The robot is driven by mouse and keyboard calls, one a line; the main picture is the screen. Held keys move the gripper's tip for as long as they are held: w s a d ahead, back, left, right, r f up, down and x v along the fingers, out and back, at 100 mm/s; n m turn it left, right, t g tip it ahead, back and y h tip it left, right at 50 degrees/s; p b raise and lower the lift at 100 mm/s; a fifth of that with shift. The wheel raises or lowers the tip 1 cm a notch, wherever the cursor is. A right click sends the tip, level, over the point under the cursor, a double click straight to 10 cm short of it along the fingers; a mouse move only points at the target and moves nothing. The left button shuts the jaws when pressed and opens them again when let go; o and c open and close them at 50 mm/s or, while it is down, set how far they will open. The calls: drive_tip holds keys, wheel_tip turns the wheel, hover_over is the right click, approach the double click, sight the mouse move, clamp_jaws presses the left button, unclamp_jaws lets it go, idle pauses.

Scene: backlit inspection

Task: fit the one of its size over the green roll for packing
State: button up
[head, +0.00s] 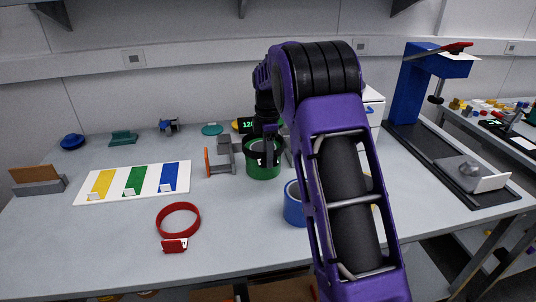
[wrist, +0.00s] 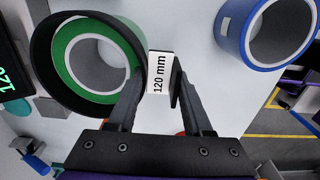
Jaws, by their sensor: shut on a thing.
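The green roll (head: 263,171) stands on the bench in the head view. In the wrist view its green end (wrist: 66,55) and pale hollow core show inside a black ring (wrist: 43,72). My gripper (wrist: 158,80) is shut on the ring's white tab (wrist: 160,73), marked "120 mm". In the head view my gripper (head: 268,155) is at the green roll, with the dark ring at its upper part. The ring encircles the roll as seen from the wrist; how far down it sits is unclear.
A blue roll (head: 294,205) stands right of the green one, partly behind my arm; it also shows in the wrist view (wrist: 231,38). A grey gauge with an orange plate (head: 207,162) stands close left. A colour-striped card (head: 133,168) lies farther left.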

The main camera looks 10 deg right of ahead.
drive_tip(key=shift+r, duration=0.1)
drive_tip(key=shift+r+p, duration=0.8)
idle(0.4)
drive_tip(key=shift+f, duration=0.1)
idle(0.5)
drive_tip(key=shift+f+b, duration=0.3)
drive_tip(key=shift+f, duration=0.6)
drive_tip(key=shift+r, duration=0.1)
drive_tip(key=shift+r+p, duration=0.2)
drive_tip(key=shift+p, duration=0.2)
drive_tip(key=shift+d, duration=0.1)
idle(0.4)
drive_tip(key=shift+f, duration=0.25)
idle(0.4)
